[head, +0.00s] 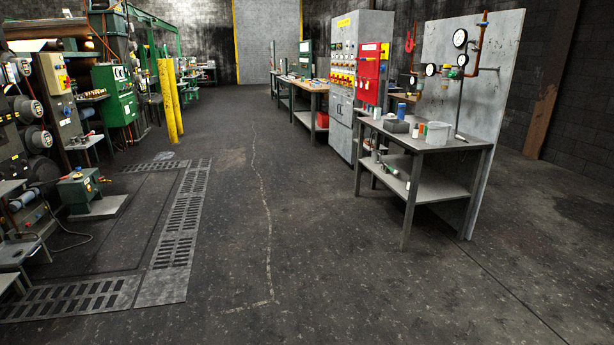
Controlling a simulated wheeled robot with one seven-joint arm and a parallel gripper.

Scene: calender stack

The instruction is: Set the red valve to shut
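A small red piece (410,42), perhaps the red valve's handle, shows near the left edge of an upright grey panel (505,95) behind a workbench. It is too small to tell how it is set. Copper pipe (480,45) and round gauges (460,38) are on or by the panel. My gripper is not in view.
The workbench (440,143) carries a grey bin (437,132), a blue can (402,110) and small bottles. A grey control cabinet (358,60) with a red box (372,72) stands to its left. Machines line the left side. The middle floor (290,220) is clear.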

